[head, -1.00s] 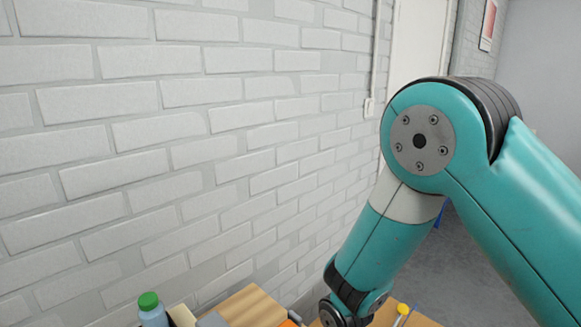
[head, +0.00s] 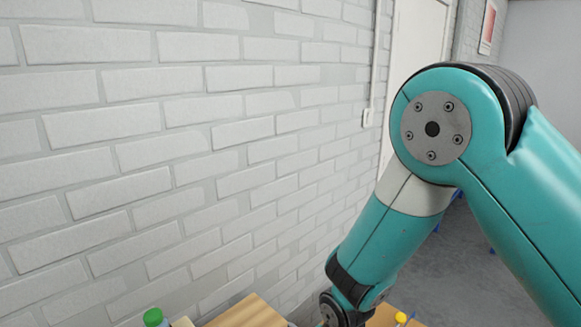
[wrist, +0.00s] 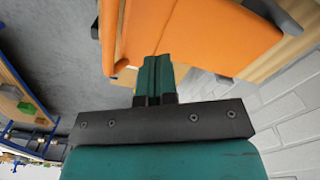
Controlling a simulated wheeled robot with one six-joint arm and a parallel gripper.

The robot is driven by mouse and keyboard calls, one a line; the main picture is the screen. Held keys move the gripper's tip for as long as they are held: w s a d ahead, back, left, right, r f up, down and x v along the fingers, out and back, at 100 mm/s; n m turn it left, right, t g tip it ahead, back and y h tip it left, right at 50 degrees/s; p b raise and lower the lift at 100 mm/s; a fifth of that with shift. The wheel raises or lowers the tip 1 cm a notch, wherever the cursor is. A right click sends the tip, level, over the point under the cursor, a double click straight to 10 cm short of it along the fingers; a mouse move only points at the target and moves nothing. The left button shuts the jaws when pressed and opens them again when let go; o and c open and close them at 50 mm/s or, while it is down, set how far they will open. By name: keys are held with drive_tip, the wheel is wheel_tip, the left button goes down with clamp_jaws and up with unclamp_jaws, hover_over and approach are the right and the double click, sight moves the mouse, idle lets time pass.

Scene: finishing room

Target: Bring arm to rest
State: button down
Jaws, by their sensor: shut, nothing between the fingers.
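My arm (head: 385,235) reaches in from the right in the head view and bends down at its elbow. Its lower end leaves the bottom edge there, so my gripper is out of that view. In the wrist view my gripper (wrist: 153,78) points up the picture, its two green fingers together with nothing between them. An orange thing (wrist: 190,35) lies beyond the fingertips; the fingers overlap its lower edge in the picture, and I cannot tell whether they touch it.
A white brick wall (head: 190,130) runs along the left. A wooden surface (head: 250,312) shows at the bottom, with a green-capped bottle (head: 155,318) and a yellow-tipped thing (head: 401,318). A blue-framed rack (wrist: 25,90) stands left in the wrist view.

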drive_tip(key=shift+r, duration=0.25)
drive_tip(key=s+d+r+n+y+b, duration=0.2)
drive_tip(key=s+d+r+n+b, duration=0.1)
drive_tip(key=s+r+n+b, duration=0.2)
drive_tip(key=s+d+r+n+y+b, duration=0.2)
drive_tip(key=s+r+n+b, duration=0.3)
drive_tip(key=s+r, duration=0.4)
drive_tip(key=v, duration=0.2)
drive_tip(key=shift+d+r, duration=0.2)
drive_tip(key=shift+d, duration=0.2)
idle(0.3)
